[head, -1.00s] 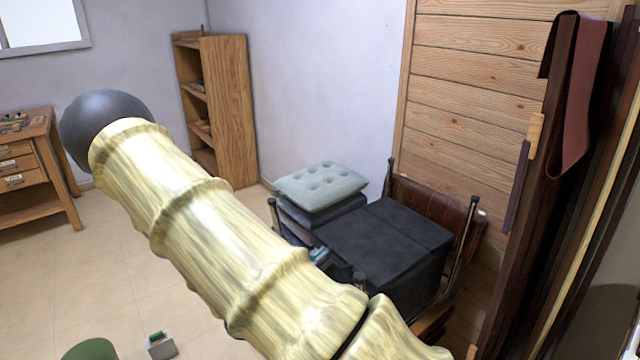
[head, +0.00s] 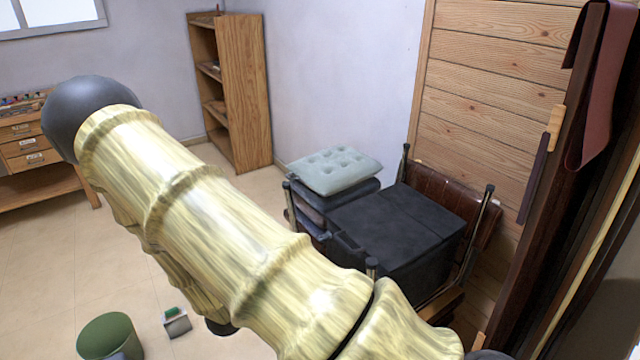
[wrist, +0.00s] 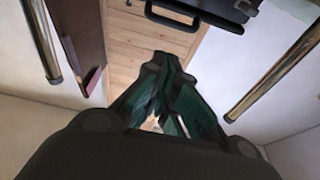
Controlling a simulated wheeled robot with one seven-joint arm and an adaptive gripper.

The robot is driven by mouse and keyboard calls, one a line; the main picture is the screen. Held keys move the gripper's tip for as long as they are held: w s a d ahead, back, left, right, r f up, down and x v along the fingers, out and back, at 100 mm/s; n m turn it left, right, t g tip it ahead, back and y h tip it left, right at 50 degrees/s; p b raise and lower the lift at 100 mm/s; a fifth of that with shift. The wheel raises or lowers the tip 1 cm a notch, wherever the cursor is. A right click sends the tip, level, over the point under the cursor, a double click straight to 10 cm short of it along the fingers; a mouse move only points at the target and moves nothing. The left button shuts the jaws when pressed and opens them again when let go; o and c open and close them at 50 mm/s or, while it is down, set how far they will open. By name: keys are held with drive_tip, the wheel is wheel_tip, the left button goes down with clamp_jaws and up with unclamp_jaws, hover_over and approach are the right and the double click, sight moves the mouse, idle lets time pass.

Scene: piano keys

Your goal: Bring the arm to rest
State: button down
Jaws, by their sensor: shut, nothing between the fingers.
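My gripper (wrist: 163,62) shows in the wrist view as dark green and black fingers, with the tips together and nothing between them. It is apart from the dark case with a handle at the top of that view. My arm (head: 215,225) crosses the head view from the lower right to the upper left, with a pale, bamboo-like surface and a dark rounded end. It hides part of the floor. My gripper is not visible in the head view.
A black box-like seat (head: 395,235) and a grey cushion (head: 335,170) stand right of my arm. A wooden shelf (head: 245,95) is behind. A drawer desk (head: 35,160) is at left.

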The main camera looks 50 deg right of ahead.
drive_tip(key=shift+w+a+f, duration=0.2)
drive_tip(key=shift+a+f, duration=0.3)
drive_tip(key=shift+a, duration=0.3)
drive_tip(key=a+f+n+t+y+p, duration=0.35)
drive_tip(key=f+n+t+y, duration=0.8)
drive_tip(key=f, duration=0.75)
drive_tip(key=s+a+f+n+g+y+p, duration=0.1)
drive_tip(key=s+a+f+n+g+y, duration=0.2)
drive_tip(key=s+a, duration=0.5)
drive_tip(key=s+a+f+n+g+y+p, duration=0.2)
drive_tip(key=s+a+n+y, duration=0.4)
drive_tip(key=s+a, duration=0.3)
wheel_tip(320, 180, down, 2)
drive_tip(key=shift+s+f+g, duration=0.1)
drive_tip(key=shift+s+g, duration=0.25)
drive_tip(key=shift+g, duration=0.2)
drive_tip(key=shift+d, duration=0.1)
